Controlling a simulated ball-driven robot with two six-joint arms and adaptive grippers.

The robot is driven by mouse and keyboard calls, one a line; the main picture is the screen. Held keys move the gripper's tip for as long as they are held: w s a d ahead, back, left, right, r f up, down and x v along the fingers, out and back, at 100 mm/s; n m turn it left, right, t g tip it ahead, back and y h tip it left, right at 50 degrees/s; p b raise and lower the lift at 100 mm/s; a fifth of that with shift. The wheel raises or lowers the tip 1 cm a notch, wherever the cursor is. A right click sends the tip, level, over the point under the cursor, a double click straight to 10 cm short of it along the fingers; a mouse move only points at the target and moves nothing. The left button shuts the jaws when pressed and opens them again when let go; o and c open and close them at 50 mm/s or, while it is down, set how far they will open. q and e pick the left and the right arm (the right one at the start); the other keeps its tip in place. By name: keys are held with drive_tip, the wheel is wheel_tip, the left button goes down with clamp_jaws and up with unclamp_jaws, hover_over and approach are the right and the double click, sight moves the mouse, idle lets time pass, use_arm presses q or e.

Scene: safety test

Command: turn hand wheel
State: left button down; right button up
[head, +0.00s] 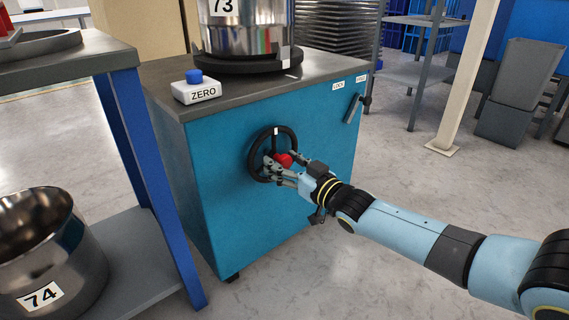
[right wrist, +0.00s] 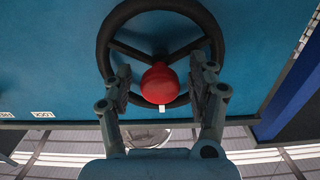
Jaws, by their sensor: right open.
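The black hand wheel (head: 254,160) is on the front of the blue cabinet (head: 221,210). It has spokes and a red knob (head: 284,159). My right gripper (head: 280,168) is in front of the wheel in the head view, its fingers partly covering the rim. In the right wrist view the knob (right wrist: 160,83) lies between the two open fingers (right wrist: 162,85), with a visible gap on each side. The wheel rim (right wrist: 104,48) shows behind and above it. My left gripper is not in view.
A ZERO box with a blue button (head: 195,77) and a metal pot labelled 73 (head: 247,35) stand on the cabinet top. A lever (head: 353,107) is at the cabinet's right. A blue-legged table (head: 130,150) and pot 74 (head: 45,255) are at left.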

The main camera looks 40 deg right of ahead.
drive_tip(key=s+d, duration=0.1)
drive_tip(key=s, duration=1.1)
